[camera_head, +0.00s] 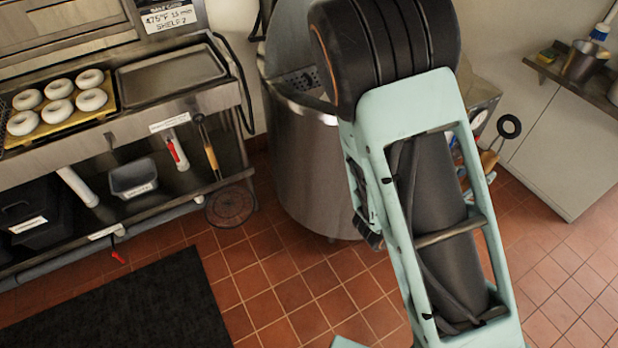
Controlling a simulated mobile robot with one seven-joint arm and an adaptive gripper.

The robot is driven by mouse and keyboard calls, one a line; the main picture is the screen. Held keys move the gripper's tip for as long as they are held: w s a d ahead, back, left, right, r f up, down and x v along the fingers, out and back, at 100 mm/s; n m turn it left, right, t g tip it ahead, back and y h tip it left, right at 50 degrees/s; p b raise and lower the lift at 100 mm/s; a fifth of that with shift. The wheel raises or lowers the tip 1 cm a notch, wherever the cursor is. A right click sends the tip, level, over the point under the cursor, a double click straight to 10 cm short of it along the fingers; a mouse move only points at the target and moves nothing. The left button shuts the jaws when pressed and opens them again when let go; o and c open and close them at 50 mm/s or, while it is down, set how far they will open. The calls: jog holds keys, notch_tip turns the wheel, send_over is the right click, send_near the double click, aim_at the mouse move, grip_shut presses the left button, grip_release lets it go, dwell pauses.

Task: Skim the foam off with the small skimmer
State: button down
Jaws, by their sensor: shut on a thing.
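The large steel kettle (305,165) stands behind my arm, at the middle of the view. My arm covers its right side and much of its opening. A perforated metal piece (300,82) shows at the kettle's mouth; I cannot tell whether it is part of a skimmer. Foam cannot be made out. My arm's pale green link and dark joint fill the centre right and reach up toward the kettle top. My gripper is not visible, and neither is anything it may hold. I cannot identify the small skimmer.
At left, a steel bench (150,110) carries white bagels (57,98) on a yellow board and an empty tray (172,74). A grey tub (133,178) sits on its lower shelf. Wooden-handled tools (489,160) show right of my arm. A black mat (130,310) covers the lower-left floor.

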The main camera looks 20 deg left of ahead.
jog(key=s+r+m+g+b, duration=0.2)
jog(key=s+r+m+g, duration=0.1)
jog(key=s+m+g, duration=1.05)
jog(key=s+a+r+m+g+y, duration=0.1)
jog(key=s+a+m+g+y, duration=0.35)
jog(key=a, duration=0.45)
jog(key=s+a+m+g+y, duration=0.25)
jog(key=a+m+y, duration=0.25)
jog(key=a+m, duration=0.3)
jog(key=s+a+r+m+t+y+b, duration=0.1)
jog(key=s+a+r+m+t, duration=0.1)
jog(key=a+r, duration=0.6)
jog(key=s+a+m, duration=0.1)
jog(key=s+a, duration=0.1)
jog(key=a, duration=0.2)
jog(key=shift+a, duration=0.2)
jog(key=shift+y, duration=0.25)
